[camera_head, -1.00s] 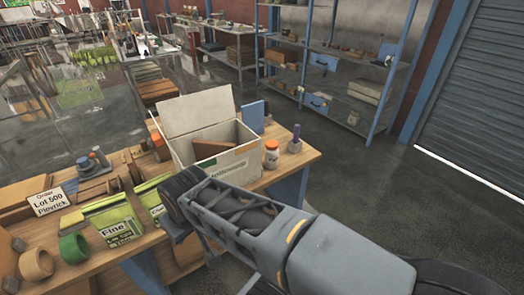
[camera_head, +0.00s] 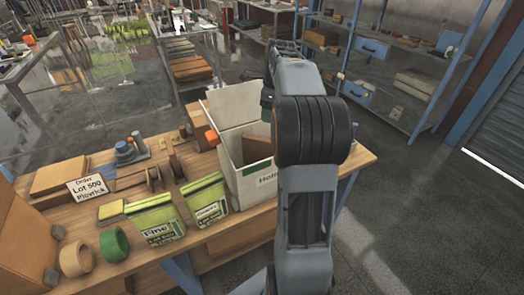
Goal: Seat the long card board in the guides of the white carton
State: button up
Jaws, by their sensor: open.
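The white carton (camera_head: 233,177) stands on the wooden bench with its lid (camera_head: 233,108) raised at the back. A brown board (camera_head: 257,148) shows inside the carton. My arm hides its right end, and I cannot tell whether it is the long card board or whether it sits in guides. The guides are not visible. My arm rises in front of the carton and covers its right part. A small dark part of my wrist shows above the opening, left of the elbow. The jaws are hidden behind the arm.
On the bench (camera_head: 200,236), left of the carton, stand two green pouches (camera_head: 157,220) (camera_head: 205,200), tape rolls (camera_head: 114,243) and an order card (camera_head: 87,187). An orange-topped item (camera_head: 211,138) is at the carton's left. Blue shelving (camera_head: 400,60) stands behind.

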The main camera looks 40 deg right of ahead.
send_over(266, 140)
notch_tip(266, 140, down, 8)
jog(key=shift+s+d+r, duration=0.1)
jog(key=shift+d+r, duration=0.05)
jog(key=shift+r, duration=0.05)
jog(key=shift+w+f+p, duration=0.2)
jog(key=shift+f+p, duration=0.15)
jog(key=shift+f, duration=2.55)
jog(key=shift+c, duration=0.2)
grip_shut()
